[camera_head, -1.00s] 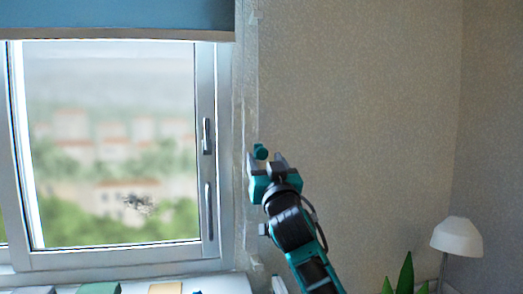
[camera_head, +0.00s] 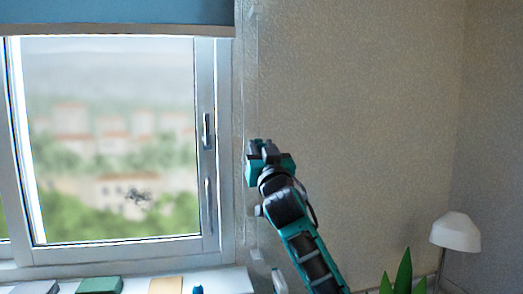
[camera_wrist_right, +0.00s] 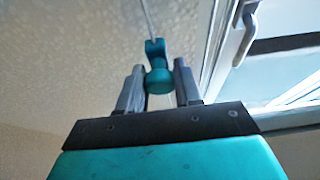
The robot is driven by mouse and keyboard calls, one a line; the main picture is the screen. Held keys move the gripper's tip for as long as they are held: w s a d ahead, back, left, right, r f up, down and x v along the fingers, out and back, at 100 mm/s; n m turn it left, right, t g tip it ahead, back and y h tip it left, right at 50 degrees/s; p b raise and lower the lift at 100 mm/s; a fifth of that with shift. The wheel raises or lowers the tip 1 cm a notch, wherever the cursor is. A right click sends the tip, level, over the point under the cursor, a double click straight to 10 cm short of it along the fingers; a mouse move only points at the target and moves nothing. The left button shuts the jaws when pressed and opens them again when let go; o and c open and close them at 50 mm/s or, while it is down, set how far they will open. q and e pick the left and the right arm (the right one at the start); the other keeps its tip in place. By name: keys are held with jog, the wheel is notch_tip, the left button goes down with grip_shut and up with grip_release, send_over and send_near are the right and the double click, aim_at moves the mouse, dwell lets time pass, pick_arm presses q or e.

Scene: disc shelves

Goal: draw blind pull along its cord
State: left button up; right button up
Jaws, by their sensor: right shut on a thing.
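The teal blind pull (camera_wrist_right: 158,77) hangs on a thin cord (camera_wrist_right: 148,20), which rises from its top in the right wrist view. My right gripper (camera_head: 262,149) is at the wall just right of the window frame. The wrist view shows its two fingers (camera_wrist_right: 157,85) on either side of the pull's lower rounded part, shut on it. In the head view the pull is hard to make out at the fingers. The blue blind (camera_head: 120,13) covers only the top of the window, with its bottom bar above the handles. My left gripper is out of view.
The window (camera_head: 218,220) with its handles (camera_head: 206,130) is left of my right gripper. Below, the sill holds a green block (camera_head: 100,285), a tan block (camera_head: 166,286) and a small blue thing (camera_head: 197,290). A white lamp (camera_head: 456,232) and a plant (camera_head: 404,272) stand lower right.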

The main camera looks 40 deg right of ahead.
grip_shut()
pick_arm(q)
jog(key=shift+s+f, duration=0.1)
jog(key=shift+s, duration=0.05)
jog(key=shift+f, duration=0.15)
pick_arm(e)
jog(key=shift+f, duration=0.15)
